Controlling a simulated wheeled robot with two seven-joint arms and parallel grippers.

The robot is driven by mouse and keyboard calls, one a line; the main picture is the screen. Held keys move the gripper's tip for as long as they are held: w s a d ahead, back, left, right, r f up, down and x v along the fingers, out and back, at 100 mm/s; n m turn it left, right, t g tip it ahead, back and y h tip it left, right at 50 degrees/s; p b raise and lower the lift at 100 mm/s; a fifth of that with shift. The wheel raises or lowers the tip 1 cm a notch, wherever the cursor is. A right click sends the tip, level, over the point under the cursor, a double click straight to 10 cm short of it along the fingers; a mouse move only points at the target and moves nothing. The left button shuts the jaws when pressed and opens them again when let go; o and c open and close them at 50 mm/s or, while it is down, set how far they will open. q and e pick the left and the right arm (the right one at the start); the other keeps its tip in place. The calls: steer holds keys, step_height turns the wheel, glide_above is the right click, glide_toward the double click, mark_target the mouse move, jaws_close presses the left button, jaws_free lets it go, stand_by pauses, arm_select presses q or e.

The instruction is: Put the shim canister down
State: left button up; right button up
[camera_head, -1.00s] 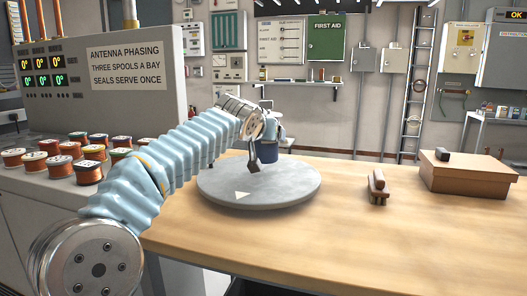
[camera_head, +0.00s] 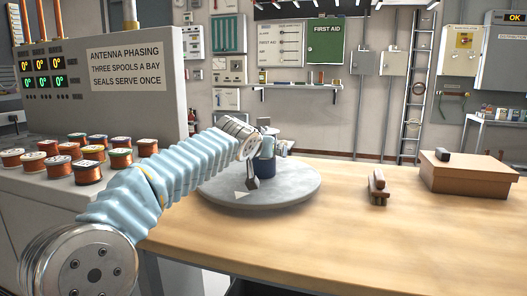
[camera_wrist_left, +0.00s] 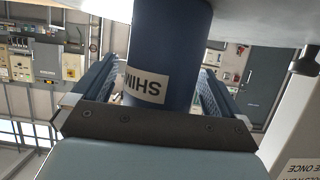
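The blue shim canister (camera_head: 265,168) is upright over the left-centre of the round grey turntable (camera_head: 295,196). In the left wrist view the canister (camera_wrist_left: 170,50) shows a white SHIM label, upside down. My left gripper (camera_head: 256,172) is around it, one finger on each side, and appears shut on it. A narrow gap seems to show beside one finger in the wrist view. The canister's base is at or just above the turntable top; I cannot tell whether it touches. My right gripper is not in view.
Several copper wire spools (camera_head: 88,172) stand on the console (camera_head: 100,100) at left. A brown wooden object (camera_head: 377,188) and a cardboard box (camera_head: 468,176) are on the wooden bench (camera_head: 340,235) to the right. The bench front is clear.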

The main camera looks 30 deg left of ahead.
arm_select(q)
steer(key=shift+r+p, duration=0.3)
steer(key=shift+r, duration=0.05)
steer(key=b+v, duration=0.1)
steer(key=v, duration=1.1)
steer(key=shift+f, duration=0.25)
